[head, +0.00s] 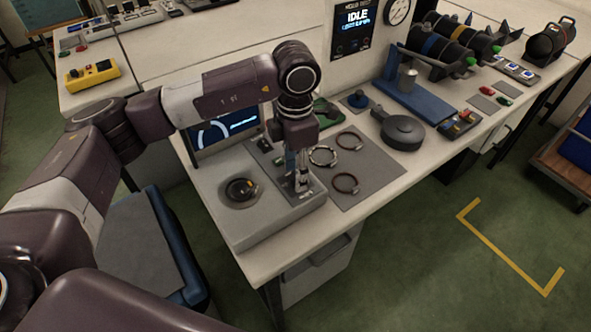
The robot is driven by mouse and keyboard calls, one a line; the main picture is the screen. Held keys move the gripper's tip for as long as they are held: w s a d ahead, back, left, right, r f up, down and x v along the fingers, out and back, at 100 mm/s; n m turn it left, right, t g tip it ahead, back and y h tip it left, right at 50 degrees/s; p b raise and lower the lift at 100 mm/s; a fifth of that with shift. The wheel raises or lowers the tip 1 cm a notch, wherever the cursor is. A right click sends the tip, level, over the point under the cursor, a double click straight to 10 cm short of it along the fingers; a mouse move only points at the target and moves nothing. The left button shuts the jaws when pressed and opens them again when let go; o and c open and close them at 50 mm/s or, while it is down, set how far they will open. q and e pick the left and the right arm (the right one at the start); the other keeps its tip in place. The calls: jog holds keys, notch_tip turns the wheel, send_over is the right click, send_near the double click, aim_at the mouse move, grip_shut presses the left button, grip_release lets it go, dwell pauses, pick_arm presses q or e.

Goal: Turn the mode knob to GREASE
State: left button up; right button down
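A round dark knob or dial (241,190) with a small orange mark sits on a light plate on top of the pale grey console box (235,230). I cannot read any GREASE lettering, so I cannot tell whether this is the mode knob. My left gripper (301,184) points down at the small dark panel (288,199) on the console's right part, to the right of the dial and apart from it. The fingers are small and partly hidden by the wrist, so their opening is unclear. My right gripper is out of view.
A screen (222,130) stands behind the console. A grey mat (375,178) with several rings lies to the right. A round black pan-like object (402,132) and a blue stand (425,104) are beyond. A wall display (357,18) reads IDLE.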

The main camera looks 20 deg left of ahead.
pick_arm(q)
jog(key=shift+r, duration=0.25)
notch_tip(320, 180, up, 12)
jog(key=shift+f, duration=0.25)
dwell(0.4)
